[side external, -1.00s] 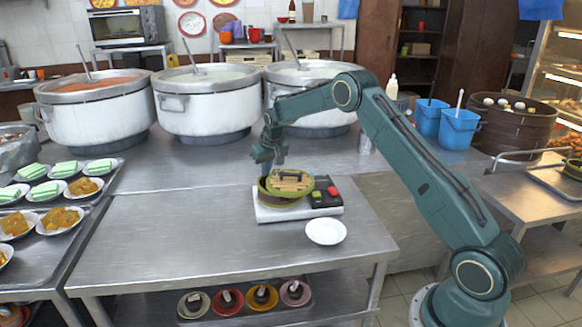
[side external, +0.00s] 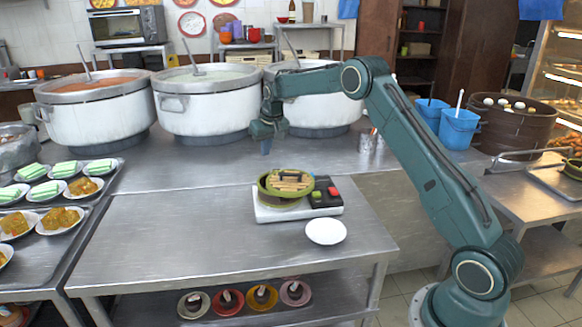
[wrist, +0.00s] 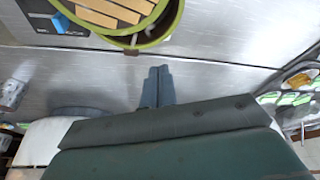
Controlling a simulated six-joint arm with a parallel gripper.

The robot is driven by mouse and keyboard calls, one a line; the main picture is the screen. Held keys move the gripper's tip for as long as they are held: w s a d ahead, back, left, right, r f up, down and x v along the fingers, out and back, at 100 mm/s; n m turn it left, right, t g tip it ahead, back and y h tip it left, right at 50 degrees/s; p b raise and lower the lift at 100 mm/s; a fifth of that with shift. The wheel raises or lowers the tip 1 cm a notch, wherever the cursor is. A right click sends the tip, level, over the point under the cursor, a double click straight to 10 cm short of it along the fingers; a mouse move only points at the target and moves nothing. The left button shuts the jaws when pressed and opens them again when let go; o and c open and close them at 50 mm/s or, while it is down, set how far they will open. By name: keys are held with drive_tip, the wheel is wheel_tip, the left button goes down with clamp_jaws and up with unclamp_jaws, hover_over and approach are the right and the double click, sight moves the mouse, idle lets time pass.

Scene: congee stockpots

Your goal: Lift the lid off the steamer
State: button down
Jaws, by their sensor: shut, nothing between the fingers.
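The steamer (side external: 267,196) is a round green-rimmed pot on a white scale-like base (side external: 270,214). A lid of tan wooden slats with a dark handle (side external: 291,184) sits on it. In the wrist view, the slatted lid (wrist: 118,12) and the steamer's green rim (wrist: 150,46) show at the top, cut off by the frame edge. A dark gap shows between slats and rim; I cannot tell how the lid is seated. My gripper (side external: 266,148) is above and behind the steamer, apart from it. Its fingers (wrist: 158,72) are together and empty.
A white saucer (side external: 326,231) lies in front of the base. Large stockpots (side external: 205,105) stand behind. Trays of plated food (side external: 50,195) are at left. Blue buckets (side external: 458,128) and a brown steamer basket (side external: 510,125) are at right. The table (side external: 170,235) left of the base is clear.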

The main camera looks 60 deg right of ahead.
drive_tip(key=shift+v, duration=1.05)
drive_tip(key=c, duration=1.4)
unclamp_jaws()
drive_tip(key=shift+o, duration=0.2)
drive_tip(key=shift+r, duration=0.1)
